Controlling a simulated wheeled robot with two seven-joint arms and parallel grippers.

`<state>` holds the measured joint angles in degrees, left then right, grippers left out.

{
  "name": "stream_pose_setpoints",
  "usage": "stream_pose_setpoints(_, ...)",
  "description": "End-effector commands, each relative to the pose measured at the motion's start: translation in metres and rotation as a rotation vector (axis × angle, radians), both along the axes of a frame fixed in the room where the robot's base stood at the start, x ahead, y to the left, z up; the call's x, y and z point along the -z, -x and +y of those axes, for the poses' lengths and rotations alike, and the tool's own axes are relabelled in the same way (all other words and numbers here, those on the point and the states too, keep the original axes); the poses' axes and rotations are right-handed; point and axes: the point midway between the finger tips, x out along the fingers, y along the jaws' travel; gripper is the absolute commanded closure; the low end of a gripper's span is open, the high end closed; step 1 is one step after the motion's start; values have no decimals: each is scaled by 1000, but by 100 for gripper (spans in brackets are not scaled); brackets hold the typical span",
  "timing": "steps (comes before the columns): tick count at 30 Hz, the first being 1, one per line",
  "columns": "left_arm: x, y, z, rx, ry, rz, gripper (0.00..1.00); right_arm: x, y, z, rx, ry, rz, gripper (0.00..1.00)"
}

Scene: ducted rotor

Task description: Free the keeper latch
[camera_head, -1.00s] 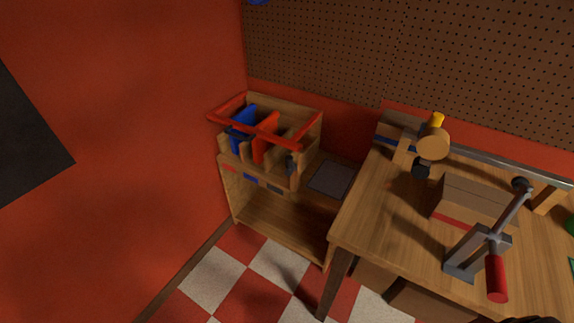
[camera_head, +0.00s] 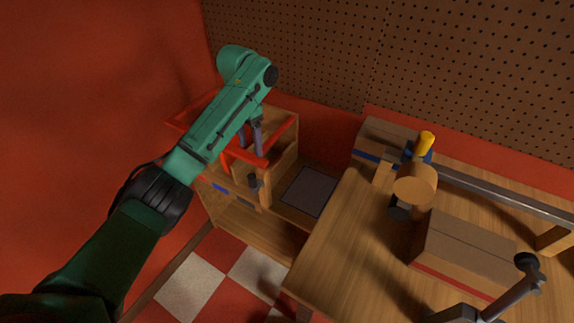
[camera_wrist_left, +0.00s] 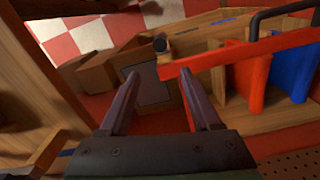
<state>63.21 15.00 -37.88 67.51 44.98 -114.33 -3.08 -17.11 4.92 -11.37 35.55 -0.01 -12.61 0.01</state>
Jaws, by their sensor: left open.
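A wooden rack (camera_head: 283,167) with a red bar frame (camera_head: 282,140) over its top stands at the left of the bench. A small dark knob-like piece (camera_head: 253,182) at its front corner looks like the keeper latch; it also shows in the left wrist view (camera_wrist_left: 160,44), close to the end of the red bar (camera_wrist_left: 250,48). My left gripper (camera_head: 251,146) is over the rack, pointing down. Contact with the rack cannot be told. My right gripper is out of view.
A red panel (camera_wrist_left: 248,80) and a blue panel (camera_wrist_left: 293,75) stand in the rack's slots. A grey pad (camera_head: 308,192) lies beside the rack. The bench holds a wooden box (camera_head: 462,250), a round wooden piece (camera_head: 415,186) and a lever clamp (camera_head: 515,290).

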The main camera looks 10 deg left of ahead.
Motion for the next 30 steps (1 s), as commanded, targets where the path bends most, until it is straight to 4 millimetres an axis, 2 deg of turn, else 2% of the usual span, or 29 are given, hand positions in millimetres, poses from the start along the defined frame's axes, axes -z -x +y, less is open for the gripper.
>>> stream_pose_setpoints(2,-1,2,1,6,-9,7,36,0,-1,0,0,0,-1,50)
stream_pose_setpoints(5,14,3,2,5,-8,11,36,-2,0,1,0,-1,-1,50)
stream_pose_setpoints(12,77,3,2,3,-8,11,36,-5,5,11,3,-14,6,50)
stream_pose_setpoints(18,124,3,2,3,-7,7,36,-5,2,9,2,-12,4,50)
stream_pose_setpoints(23,140,3,2,3,-6,6,36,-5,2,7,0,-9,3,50)
stream_pose_setpoints(30,142,3,2,3,-6,4,36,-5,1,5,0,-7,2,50)
